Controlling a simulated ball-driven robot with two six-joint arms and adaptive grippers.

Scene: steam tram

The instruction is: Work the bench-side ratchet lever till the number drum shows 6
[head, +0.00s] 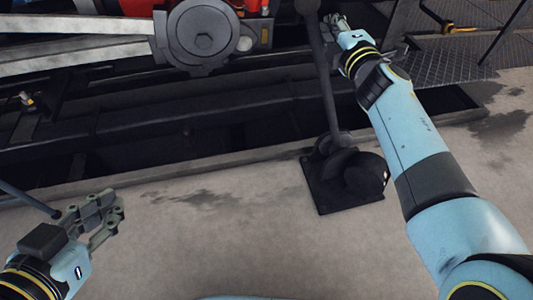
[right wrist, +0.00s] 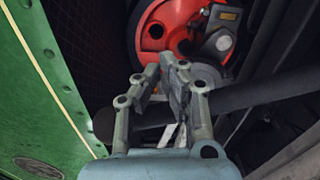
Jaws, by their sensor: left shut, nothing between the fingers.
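The ratchet lever (head: 328,85) is a long dark bar rising from a black floor base (head: 325,198), leaning slightly left, its top near the picture's upper edge. A round black housing (head: 362,176) sits on the base; a small white mark shows at its right side, and I cannot read a number. My right gripper (head: 338,20) is beside the lever's upper part, on its right. In the right wrist view, its fingers (right wrist: 163,75) are close together and a dark bar (right wrist: 258,93) crosses them; I cannot tell whether they touch it. My left gripper (head: 108,208) is shut and empty, low at left.
A dark track pit (head: 220,135) with a pale kerb runs behind the base. Grey rods and a wheel hub (head: 204,35) are at the upper left. A tread-plate step (head: 445,68) is at the upper right. A green panel (right wrist: 35,90) stands left in the right wrist view.

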